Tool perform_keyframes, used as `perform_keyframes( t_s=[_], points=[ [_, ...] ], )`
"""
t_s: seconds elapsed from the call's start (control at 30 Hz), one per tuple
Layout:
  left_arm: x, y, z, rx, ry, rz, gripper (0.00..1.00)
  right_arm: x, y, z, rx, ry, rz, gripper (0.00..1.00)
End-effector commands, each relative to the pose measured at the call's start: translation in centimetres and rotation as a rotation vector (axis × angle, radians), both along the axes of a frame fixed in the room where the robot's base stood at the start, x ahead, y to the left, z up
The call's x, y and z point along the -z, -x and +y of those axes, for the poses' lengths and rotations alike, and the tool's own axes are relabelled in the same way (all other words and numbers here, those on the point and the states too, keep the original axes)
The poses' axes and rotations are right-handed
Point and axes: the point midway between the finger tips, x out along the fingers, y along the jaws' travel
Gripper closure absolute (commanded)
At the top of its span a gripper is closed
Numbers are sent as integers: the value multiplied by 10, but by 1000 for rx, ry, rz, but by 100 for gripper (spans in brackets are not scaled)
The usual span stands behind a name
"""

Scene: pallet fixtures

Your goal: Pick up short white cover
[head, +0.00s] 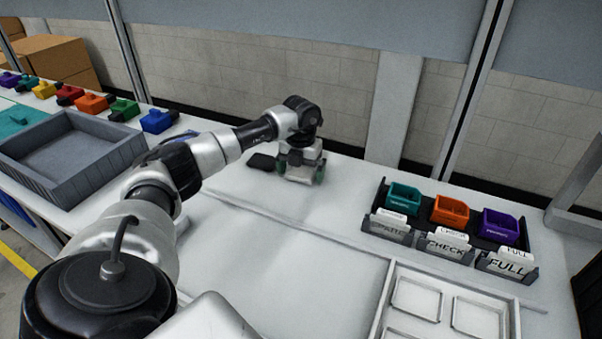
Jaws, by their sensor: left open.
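My left arm comes in from the left and reaches to the back middle of the white table (310,245). My left gripper (302,178) points down close to the table top, with dark green parts at its lower sides. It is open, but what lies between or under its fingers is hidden. I cannot make out a short white cover for certain; white on white near the gripper is hard to tell apart. A flat black piece (262,161) lies just left of the gripper. My right gripper is out of view.
A black rack at right holds teal (404,197), orange (450,211) and purple (498,226) bins above labelled holders, among them CHECK (449,247) and FULL (507,266). A white compartment tray (385,318) is at front right. A grey crate (70,165) and several coloured blocks are at left.

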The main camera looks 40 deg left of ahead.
Motion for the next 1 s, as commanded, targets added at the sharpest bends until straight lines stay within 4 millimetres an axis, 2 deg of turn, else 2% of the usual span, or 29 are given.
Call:
perform_keyframes(
  t_s=[0.2, 0.5, 0.8, 1.0],
  points=[
    [0, 0, 0, 0, 1, 0, 2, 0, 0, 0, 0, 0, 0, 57],
    [0, 0, 0, 1, 1, 0, 47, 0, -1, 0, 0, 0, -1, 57],
    [-2, 0, 0, 0, 1, -1, 47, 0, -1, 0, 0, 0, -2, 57],
    [-21, -1, -1, 1, 1, -5, 47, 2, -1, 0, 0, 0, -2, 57]
  ],
)
